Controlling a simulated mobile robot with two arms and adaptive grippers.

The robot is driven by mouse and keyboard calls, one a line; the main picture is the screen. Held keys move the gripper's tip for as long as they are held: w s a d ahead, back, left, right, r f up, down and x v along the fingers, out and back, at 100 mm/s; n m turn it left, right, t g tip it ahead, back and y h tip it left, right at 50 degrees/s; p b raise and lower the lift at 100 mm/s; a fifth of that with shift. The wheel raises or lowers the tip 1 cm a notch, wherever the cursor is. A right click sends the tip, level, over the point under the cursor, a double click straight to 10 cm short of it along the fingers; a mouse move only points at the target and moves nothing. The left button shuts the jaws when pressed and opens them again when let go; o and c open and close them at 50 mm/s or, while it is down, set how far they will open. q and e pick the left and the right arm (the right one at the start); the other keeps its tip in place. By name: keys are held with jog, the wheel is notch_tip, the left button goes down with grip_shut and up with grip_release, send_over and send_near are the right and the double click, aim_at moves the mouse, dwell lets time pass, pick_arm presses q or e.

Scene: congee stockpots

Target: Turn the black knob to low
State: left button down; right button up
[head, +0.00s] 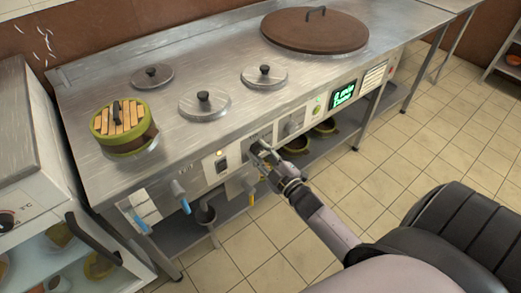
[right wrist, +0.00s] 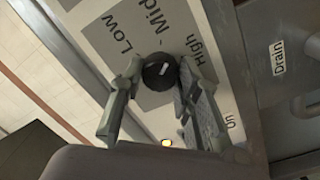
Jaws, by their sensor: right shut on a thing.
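The black knob (right wrist: 158,73) sits on a grey dial plate printed Low, Mid and High in the right wrist view. A short white mark shows on its face; I cannot tell exactly which label it points to. My right gripper (right wrist: 160,80) has a finger on each side of the knob and is shut on it. In the head view my right gripper (head: 260,150) is at the front panel of the steel counter (head: 230,130) and hides the knob. My left gripper is out of view.
An amber light (right wrist: 167,143) glows below the knob, and a Drain label (right wrist: 279,58) is at the right. A green display (head: 343,94) and blue-handled taps (head: 181,195) line the counter front. Lids and a green steamer (head: 122,143) stand on top. Tiled floor is open at right.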

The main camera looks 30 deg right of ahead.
jog(key=shift+n, duration=2)
jog(key=n, duration=0.3)
jog(key=shift+f+n+y, duration=0.15)
jog(key=shift+n+y, duration=0.15)
jog(key=shift+n, duration=0.1)
jog(key=n+b, duration=0.1)
jog(key=n, duration=0.2)
jog(key=n+b, duration=0.1)
jog(key=n, duration=0.3)
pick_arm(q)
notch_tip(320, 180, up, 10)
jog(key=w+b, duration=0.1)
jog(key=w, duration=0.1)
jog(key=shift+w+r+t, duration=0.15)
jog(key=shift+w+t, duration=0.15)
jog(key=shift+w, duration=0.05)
pick_arm(e)
jog(key=shift+d+n+y, duration=0.1)
jog(key=shift+n+y, duration=0.3)
jog(key=shift+n, duration=1.1)
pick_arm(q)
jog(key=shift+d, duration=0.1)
pick_arm(e)
jog(key=o, duration=1.1)
